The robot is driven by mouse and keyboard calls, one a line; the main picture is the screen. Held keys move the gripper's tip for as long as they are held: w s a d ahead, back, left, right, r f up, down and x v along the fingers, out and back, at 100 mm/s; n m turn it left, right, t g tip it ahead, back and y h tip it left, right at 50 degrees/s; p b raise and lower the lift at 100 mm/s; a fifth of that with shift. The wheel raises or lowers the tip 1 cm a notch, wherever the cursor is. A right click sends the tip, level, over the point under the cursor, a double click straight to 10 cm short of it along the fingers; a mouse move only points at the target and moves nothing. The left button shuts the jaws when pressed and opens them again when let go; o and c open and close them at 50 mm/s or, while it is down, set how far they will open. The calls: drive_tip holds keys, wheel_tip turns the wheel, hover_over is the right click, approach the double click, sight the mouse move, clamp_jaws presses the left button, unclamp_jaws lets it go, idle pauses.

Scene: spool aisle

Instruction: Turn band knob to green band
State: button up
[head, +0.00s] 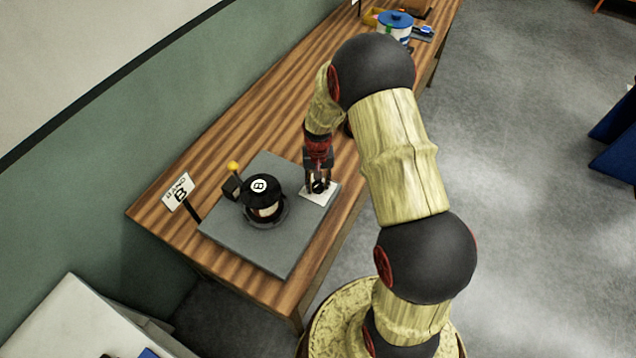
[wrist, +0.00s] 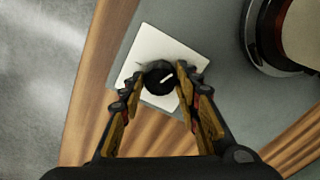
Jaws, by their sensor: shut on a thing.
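The black band knob (wrist: 158,76) sits on a white square plate (wrist: 168,48) and carries a short white pointer line. In the wrist view the line slants up to the right. My gripper (wrist: 159,85) has its two fingers closed on the knob's sides. In the head view my gripper (head: 318,184) points down at the knob on the white plate (head: 312,198), at the right edge of the grey base. I cannot make out a green band in either view; part of the plate is hidden by the fingers.
A black-topped round device (head: 262,187) marked 8 stands on the grey base (head: 270,250) left of my gripper. A yellow-tipped lever (head: 233,167) and a BAND 8 sign (head: 179,192) are beside it.

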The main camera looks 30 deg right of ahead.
sight(318, 185)
drive_tip(key=shift+m, duration=1.2)
drive_tip(key=o, duration=1.2)
drive_tip(key=shift+c, duration=0.2)
wheel_tip(318, 185, up, 12)
